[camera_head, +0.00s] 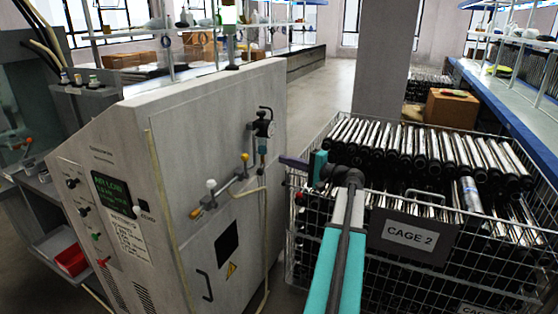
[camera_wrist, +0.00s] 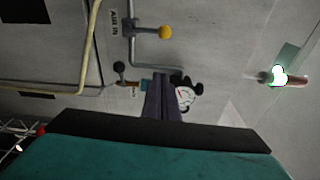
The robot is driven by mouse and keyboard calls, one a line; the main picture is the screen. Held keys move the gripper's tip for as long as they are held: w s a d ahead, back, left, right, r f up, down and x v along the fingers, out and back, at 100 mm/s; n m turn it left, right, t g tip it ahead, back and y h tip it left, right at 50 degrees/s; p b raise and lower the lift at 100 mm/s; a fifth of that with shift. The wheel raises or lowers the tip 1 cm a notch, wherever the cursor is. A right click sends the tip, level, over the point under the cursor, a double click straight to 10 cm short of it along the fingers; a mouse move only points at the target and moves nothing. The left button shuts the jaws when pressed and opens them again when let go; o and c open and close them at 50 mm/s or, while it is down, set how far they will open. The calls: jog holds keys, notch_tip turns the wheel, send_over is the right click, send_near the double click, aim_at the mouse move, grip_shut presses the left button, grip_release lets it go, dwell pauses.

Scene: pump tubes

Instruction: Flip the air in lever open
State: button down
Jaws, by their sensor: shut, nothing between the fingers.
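The grey machine cabinet (camera_head: 215,125) carries several small valve levers on a pipe. A lever with a yellow knob (camera_head: 245,157) and one with a white knob (camera_head: 211,185) show there. A round gauge (camera_head: 263,128) sits at the pipe's upper end.
A wire cage (camera_head: 405,240) labelled CAGE 2, full of tubes, stands right of the cabinet, close beside my arm. A hose (camera_head: 265,215) hangs down the cabinet side. A cardboard box (camera_head: 452,108) is behind the cage. Open floor (camera_head: 335,75) lies beyond.

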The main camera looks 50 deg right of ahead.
jog(key=w+a+p, duration=0.4)
jog(key=w+a, duration=0.1)
jog(key=w, duration=0.4)
jog(key=shift+w, duration=0.4)
